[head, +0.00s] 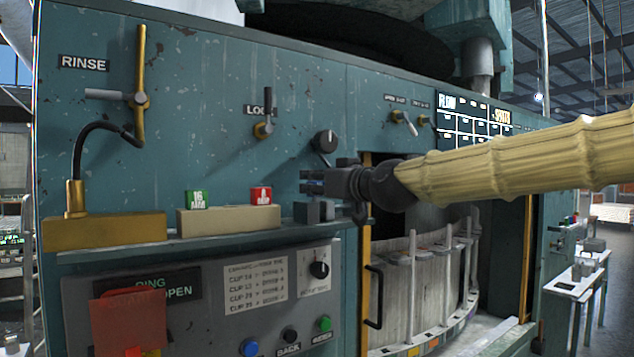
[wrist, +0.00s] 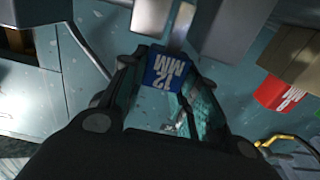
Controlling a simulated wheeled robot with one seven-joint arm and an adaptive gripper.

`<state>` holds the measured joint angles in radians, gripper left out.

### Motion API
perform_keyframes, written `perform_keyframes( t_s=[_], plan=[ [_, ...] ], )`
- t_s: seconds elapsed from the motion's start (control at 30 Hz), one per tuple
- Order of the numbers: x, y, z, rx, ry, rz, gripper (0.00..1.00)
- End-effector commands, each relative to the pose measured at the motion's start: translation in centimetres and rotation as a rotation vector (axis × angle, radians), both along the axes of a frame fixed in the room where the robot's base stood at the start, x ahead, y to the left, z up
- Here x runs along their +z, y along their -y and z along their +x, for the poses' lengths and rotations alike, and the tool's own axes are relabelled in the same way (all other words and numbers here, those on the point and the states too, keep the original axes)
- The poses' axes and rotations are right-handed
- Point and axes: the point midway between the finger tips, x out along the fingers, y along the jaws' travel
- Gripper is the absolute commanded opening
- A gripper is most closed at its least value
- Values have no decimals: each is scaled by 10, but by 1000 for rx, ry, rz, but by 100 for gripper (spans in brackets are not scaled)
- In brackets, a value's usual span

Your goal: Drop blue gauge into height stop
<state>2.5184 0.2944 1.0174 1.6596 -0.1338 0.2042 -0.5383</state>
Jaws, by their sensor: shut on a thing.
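My gripper (head: 318,182) is level in front of the teal panel, at the right end of the ledge. In the wrist view my gripper (wrist: 165,85) is shut on the blue gauge (wrist: 168,68), a small block marked 12 MM, held at the fingertips. In the head view the fingers largely hide the gauge. A dark grey block (head: 314,212) on the ledge just below my gripper appears to be the height stop. In the wrist view grey blocks (wrist: 232,28) lie beyond the fingertips; whether the gauge touches them I cannot tell.
A beige rack (head: 228,221) left of my gripper holds a green gauge (head: 197,199) and a red gauge (head: 261,195). A black knob (head: 326,141) is just above my gripper. An open bay with a pale drum (head: 415,285) is below my arm.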

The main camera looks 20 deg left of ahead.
Motion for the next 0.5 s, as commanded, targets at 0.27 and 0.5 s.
perform_keyframes(
  t_s=[0.27, 0.5],
  plan=[
    [-6, 0, 0, 0, 0, 0, 7],
    [-8, 0, 0, 0, 0, 0, 43]
  ],
)
